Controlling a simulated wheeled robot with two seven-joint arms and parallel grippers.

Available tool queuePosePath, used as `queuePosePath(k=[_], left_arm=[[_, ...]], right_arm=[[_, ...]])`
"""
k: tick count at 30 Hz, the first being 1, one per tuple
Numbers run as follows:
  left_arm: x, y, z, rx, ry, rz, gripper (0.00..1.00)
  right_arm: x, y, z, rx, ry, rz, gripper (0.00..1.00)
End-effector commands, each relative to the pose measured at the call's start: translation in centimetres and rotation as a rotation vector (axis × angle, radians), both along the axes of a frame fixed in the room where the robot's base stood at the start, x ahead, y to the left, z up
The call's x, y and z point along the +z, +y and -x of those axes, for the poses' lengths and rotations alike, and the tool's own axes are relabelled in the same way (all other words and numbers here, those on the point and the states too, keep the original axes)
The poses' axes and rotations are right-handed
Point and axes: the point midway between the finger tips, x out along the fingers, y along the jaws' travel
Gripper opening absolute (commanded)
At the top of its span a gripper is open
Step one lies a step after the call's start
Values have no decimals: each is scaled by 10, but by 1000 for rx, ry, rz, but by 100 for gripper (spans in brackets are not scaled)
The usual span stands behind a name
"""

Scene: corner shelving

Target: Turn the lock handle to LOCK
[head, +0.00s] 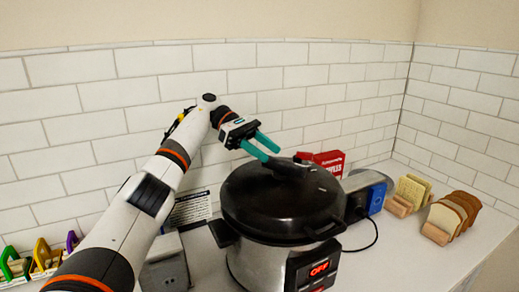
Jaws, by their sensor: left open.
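A pressure cooker with a black lid (270,208) and a steel body (250,262) stands on the counter in the middle of the head view. Its front display (319,268) reads OFF in red. A dark lock handle (285,168) rises from the back of the lid. My left gripper (272,147) is open, with its green fingers pointing down to the right at the handle. The fingertips are at or just above the handle; I cannot tell whether they touch it. No LOCK marking is readable. My right gripper is not in view.
A red box (327,161) and a silver-and-blue appliance (368,194) stand behind and right of the cooker. Bread slices in wooden holders (453,216) are at the right. A grey box (165,266) stands at the left. The right front counter (410,262) is clear.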

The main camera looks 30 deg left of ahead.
Motion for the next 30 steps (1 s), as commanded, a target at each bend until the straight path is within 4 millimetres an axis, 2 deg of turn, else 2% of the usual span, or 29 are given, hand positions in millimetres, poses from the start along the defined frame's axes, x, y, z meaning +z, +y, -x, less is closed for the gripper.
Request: queuePosePath(k=[9,25,28,30], left_arm=[[9,19,-1,1,0,-1,44],[9,20,-1,1,0,-1,44],[16,20,-1,1,0,-1,44],[29,20,-1,1,0,-1,44]], right_arm=[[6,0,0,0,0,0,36],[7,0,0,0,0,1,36],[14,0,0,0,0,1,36],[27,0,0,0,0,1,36]])
